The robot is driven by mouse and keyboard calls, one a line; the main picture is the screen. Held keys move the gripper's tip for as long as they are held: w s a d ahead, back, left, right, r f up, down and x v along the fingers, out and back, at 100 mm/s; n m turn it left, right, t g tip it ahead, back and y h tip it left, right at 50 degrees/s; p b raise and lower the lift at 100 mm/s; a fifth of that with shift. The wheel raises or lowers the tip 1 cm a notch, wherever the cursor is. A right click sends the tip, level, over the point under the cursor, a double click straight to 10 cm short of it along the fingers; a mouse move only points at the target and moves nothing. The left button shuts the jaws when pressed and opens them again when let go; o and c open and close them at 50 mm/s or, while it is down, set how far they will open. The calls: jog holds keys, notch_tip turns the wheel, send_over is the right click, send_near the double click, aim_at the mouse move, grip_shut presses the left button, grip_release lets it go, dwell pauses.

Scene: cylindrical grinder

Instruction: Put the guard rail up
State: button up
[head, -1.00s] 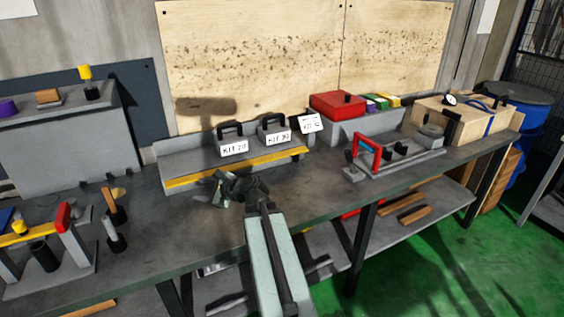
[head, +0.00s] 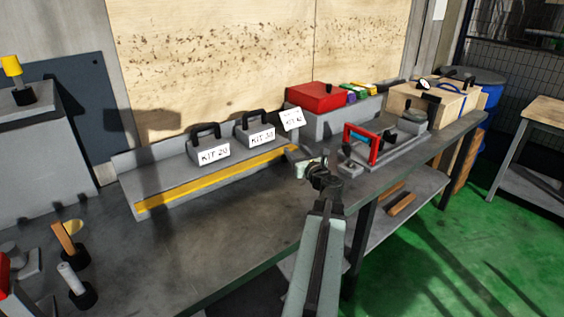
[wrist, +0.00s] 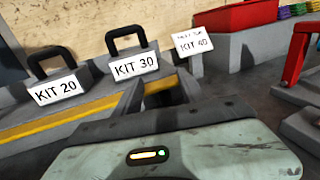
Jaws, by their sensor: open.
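A yellow strip (head: 220,180) runs along the front of the grey kit shelf (head: 160,182); it also shows in the wrist view (wrist: 60,122). I cannot tell for sure whether it is the guard rail. A red upright frame (head: 374,147) stands on a grey fixture further right, and part of it shows at the right edge of the wrist view (wrist: 296,55). My gripper (head: 312,163) is open and empty, in front of the shelf's right end. In the wrist view its fingers (wrist: 160,90) point towards the strip's right part, below the KIT 30 block.
Blocks KIT 20 (head: 210,148) and KIT 30 (head: 255,132) stand on the shelf, with a KIT 40 sign (head: 292,120) at its right end. A red box (head: 317,96) is behind. Tools stand at lower left. The bench front (head: 215,235) is clear.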

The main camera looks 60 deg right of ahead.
aim_at(295, 179)
notch_tip(295, 179, down, 9)
jog(key=b, duration=0.8)
jog(key=shift+w+a+r, duration=0.15)
jog(key=shift+w+d+r+p, duration=0.35)
jog(key=shift+w+d+r, duration=0.1)
jog(key=shift+w, duration=0.1)
jog(key=shift+w+d+r+p, duration=0.35)
jog(key=shift+w+r, duration=0.05)
jog(key=shift+w, duration=0.15)
jog(key=x, duration=0.5)
jog(key=shift+f, duration=0.15)
jog(key=shift+s+a, duration=0.1)
grip_shut()
